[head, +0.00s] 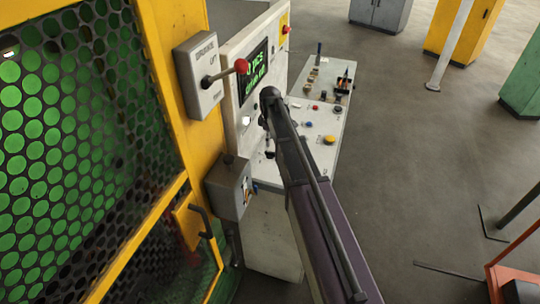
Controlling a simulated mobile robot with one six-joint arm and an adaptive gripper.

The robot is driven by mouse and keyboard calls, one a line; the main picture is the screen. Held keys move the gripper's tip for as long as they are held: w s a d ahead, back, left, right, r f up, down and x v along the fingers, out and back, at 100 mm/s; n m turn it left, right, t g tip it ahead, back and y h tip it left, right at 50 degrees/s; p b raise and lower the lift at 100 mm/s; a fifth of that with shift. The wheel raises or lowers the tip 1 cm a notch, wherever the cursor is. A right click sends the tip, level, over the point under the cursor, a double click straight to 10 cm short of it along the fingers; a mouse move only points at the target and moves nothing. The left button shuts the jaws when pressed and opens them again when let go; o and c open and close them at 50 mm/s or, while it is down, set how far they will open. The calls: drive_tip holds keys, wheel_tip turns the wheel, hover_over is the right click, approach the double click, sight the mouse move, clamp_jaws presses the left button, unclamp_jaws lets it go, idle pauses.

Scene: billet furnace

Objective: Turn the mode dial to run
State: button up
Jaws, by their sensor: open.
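My arm reaches up from the bottom of the head view to the control console (325,175). My gripper (264,121) is at its far end, small and dark, close to the console's upright panel (247,104). It is open, and my arm partly hides it. I cannot tell whether it touches anything. I cannot pick out the mode dial for certain, nor read its setting. The sloping desk carries several small knobs and buttons, including a yellow button (330,140) right of my arm. A lit screen (255,72) with green text is on the upright panel.
A grey switch box (202,95) with a red-knobbed lever (241,66) juts out left of the screen. A lower grey box (229,187) sits beside the console. A yellow-framed mesh guard (60,150) fills the left. Open floor lies to the right.

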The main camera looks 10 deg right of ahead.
sight(270, 152)
drive_tip(key=shift+f+b, duration=2.95)
drive_tip(key=shift+f, duration=0.3)
clamp_jaws()
